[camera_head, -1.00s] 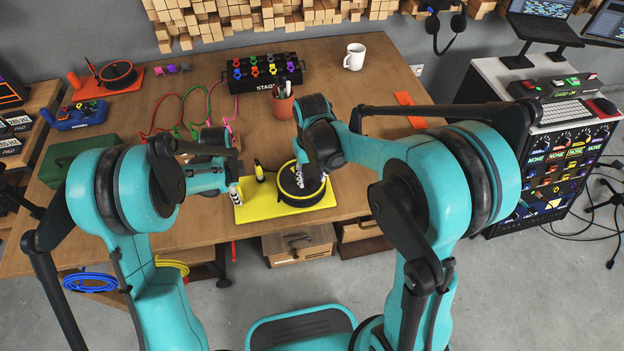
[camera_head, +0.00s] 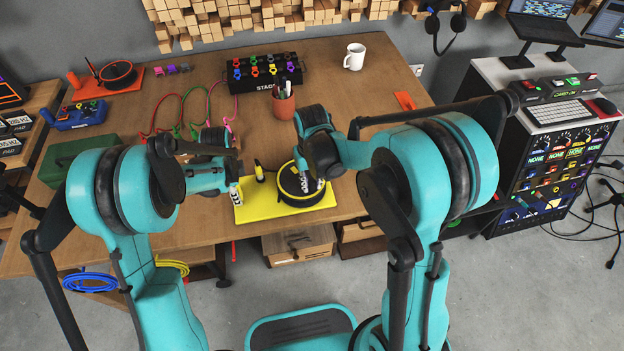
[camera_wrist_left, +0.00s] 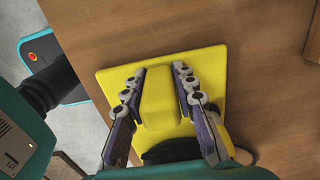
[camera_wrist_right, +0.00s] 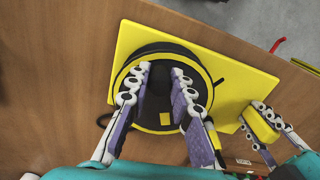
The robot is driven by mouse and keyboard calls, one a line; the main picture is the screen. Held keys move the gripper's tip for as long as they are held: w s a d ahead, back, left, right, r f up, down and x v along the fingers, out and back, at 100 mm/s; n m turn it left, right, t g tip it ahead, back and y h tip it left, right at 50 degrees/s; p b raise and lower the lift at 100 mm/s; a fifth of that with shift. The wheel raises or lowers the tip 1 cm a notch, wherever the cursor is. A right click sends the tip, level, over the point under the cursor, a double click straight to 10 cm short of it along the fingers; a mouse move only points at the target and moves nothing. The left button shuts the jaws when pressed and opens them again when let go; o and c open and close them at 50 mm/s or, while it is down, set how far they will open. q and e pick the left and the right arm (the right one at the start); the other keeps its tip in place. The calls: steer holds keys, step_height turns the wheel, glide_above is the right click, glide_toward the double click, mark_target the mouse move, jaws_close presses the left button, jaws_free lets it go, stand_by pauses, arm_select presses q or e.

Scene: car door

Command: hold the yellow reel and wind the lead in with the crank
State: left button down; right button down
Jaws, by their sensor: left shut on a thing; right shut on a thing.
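The yellow reel (camera_head: 297,198), a round black drum with yellow trim, sits on a flat yellow base plate (camera_head: 262,211) near the table's front edge. My left gripper (camera_wrist_left: 160,74) is shut on the yellow block-shaped grip (camera_wrist_left: 158,105) that stands up from the plate, one finger on each side. My right gripper (camera_wrist_right: 162,74) is over the drum (camera_wrist_right: 150,108), shut on the dark crank knob, which its fingers largely hide. In the head view my right gripper (camera_head: 311,185) is above the drum's right part. The lead's winding is not clear.
A black and yellow marker-like piece (camera_head: 259,171) stands at the plate's back edge. Behind are a cup of pens (camera_head: 283,104), a black pedal box (camera_head: 264,73), and red, green and pink cables (camera_head: 182,112). A white mug (camera_head: 355,56) stands farther back. Table right of the reel looks clear.

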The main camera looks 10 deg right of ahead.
steer(key=shift+a, duration=0.1)
stand_by(0.5)
steer(key=shift+s+a, duration=0.2)
steer(key=shift+a, duration=1.1)
steer(key=shift+w+a, duration=0.25)
steer(key=shift+a, duration=0.35)
steer(key=shift+w+a, duration=0.25)
steer(key=shift+a, duration=0.35)
steer(key=shift+a, duration=0.1)
